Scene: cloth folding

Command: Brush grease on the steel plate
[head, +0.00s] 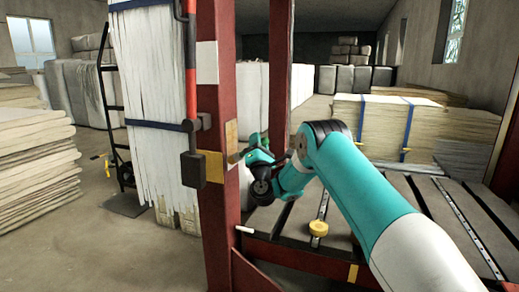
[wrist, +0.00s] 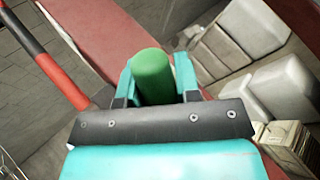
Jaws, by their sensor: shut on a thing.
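My gripper (head: 256,154) is beside a red steel post (head: 221,225), left of my teal arm's elbow. In the wrist view its two teal fingers are shut on a green cylindrical handle (wrist: 153,78), which I take for the brush. The bristles are hidden there. In the head view a thin tip points from the gripper toward the post; I cannot tell if it touches. The post carries a small tan plate (head: 231,134), a yellow plate (head: 211,166) and a pale plate (head: 207,62). I cannot tell which one is the steel plate.
A red and black bar (head: 190,70) with a black box (head: 193,169) is on the post's left side. A slatted bed (head: 400,190) with a yellow knob (head: 318,228) lies below my arm. A tall white stack (head: 150,100) stands left. Bare floor (head: 100,235) shows at lower left.

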